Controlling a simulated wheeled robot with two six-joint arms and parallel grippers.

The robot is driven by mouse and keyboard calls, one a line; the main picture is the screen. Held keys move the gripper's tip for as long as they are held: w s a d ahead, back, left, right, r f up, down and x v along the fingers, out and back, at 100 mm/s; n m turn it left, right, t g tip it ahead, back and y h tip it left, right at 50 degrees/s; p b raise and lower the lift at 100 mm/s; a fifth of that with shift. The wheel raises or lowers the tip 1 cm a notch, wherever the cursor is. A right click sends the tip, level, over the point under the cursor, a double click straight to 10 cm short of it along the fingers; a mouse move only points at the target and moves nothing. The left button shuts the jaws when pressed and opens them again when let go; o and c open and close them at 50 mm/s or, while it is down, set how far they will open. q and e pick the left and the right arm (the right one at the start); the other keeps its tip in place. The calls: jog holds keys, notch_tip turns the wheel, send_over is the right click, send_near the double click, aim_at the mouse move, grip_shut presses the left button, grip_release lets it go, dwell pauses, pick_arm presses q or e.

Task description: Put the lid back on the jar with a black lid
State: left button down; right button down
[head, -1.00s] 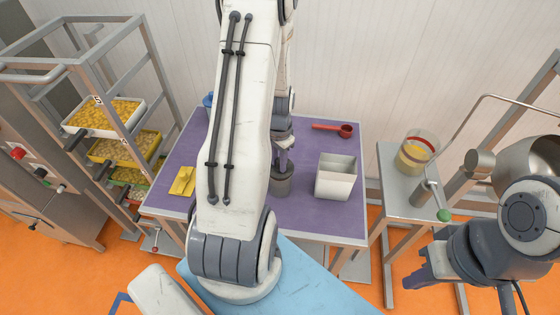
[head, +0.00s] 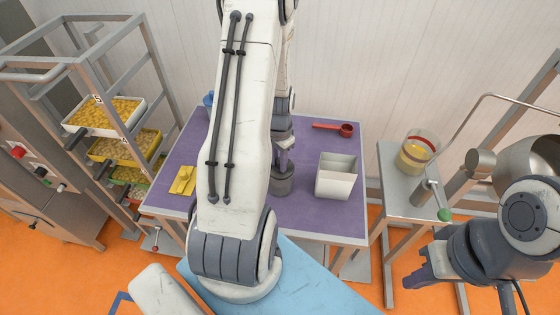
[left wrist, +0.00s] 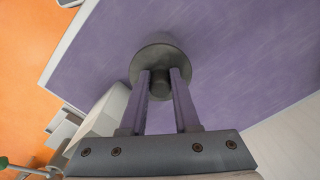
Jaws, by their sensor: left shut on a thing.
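A dark grey round lid with a knob (left wrist: 176,55) shows in the left wrist view. My left gripper (left wrist: 160,82) has its two fingers shut on the knob from above. In the head view my left gripper (head: 284,158) points down at a dark grey cylindrical piece (head: 282,186) on the purple table. I cannot tell where lid ends and any jar body begins, nor how well they fit; the fingers and arm cover part of it. My right gripper (head: 418,278) hangs at the lower right, away from the table; its jaw opening is unclear.
A white open box (head: 336,178) stands just right of the cylinder. A red scoop (head: 334,129) lies behind, and a yellow piece (head: 182,180) lies left. A blue object (head: 208,101) is partly hidden by my arm. A glass jar (head: 415,154) stands on a side table.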

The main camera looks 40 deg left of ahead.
dwell(0.4)
pick_arm(q)
jog(key=shift+c, duration=0.4)
grip_release()
jog(key=shift+r, duration=0.1)
jog(key=shift+r+p, duration=0.75)
jog(key=shift+s+r+p, duration=0.1)
jog(key=shift+r+p, duration=2.15)
jog(key=shift+r, duration=0.4)
grip_shut()
